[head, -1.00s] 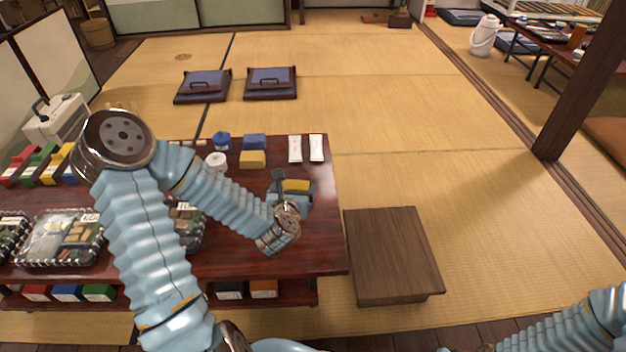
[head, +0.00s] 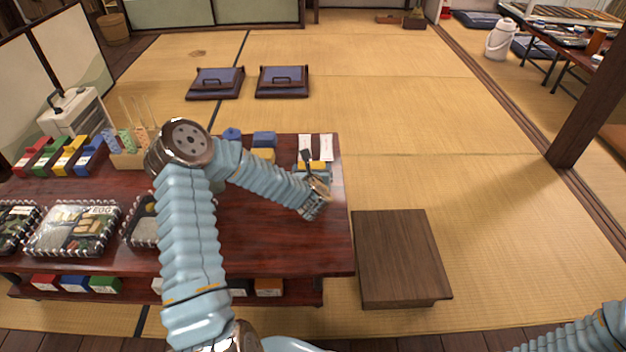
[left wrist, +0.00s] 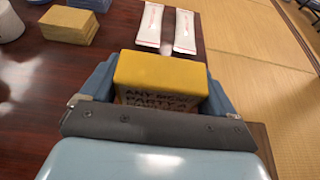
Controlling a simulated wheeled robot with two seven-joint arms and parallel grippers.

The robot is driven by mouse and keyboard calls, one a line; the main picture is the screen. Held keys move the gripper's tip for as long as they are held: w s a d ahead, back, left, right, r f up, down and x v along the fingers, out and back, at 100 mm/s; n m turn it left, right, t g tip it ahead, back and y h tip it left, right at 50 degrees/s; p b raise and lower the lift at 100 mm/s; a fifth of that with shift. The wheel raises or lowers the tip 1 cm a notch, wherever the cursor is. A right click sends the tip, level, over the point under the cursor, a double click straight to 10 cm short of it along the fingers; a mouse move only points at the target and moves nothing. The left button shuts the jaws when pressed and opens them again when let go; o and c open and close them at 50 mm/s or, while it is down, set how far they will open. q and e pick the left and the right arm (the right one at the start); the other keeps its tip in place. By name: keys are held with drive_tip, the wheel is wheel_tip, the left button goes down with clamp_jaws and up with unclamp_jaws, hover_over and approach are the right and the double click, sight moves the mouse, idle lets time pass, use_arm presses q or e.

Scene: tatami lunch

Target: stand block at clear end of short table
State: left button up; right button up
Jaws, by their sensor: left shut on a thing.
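My left gripper (head: 312,176) is shut on a yellow-topped block (left wrist: 162,72), with a blue finger on each side of it. Dark printed lettering shows on the block's near face in the left wrist view. In the head view the gripper and block are over the right end of the dark red low table (head: 270,235), near two white packets (head: 316,147). I cannot tell whether the block touches the tabletop. My right gripper is out of view; only part of my right arm shows at the lower right.
Yellow (head: 263,155) and blue (head: 264,139) blocks stand left of the packets. Packed lunch trays (head: 72,229) fill the table's left part. The table's front right is bare. A small brown wooden table (head: 402,255) stands to its right, empty. Open tatami lies beyond.

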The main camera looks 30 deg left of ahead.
use_arm(q)
drive_tip(key=shift+w+f, duration=0.3)
drive_tip(key=shift+f, duration=0.05)
drive_tip(key=shift+w+f, duration=0.1)
drive_tip(key=shift+f, duration=1.5)
drive_tip(key=shift+b, duration=0.35)
drive_tip(key=shift+f, duration=0.2)
drive_tip(key=o, duration=0.8)
drive_tip(key=shift+r, duration=0.1)
drive_tip(key=shift+r, duration=0.1)
drive_tip(key=shift+r, duration=0.15)
drive_tip(key=v, duration=1.2)
drive_tip(key=shift+p, duration=0.4)
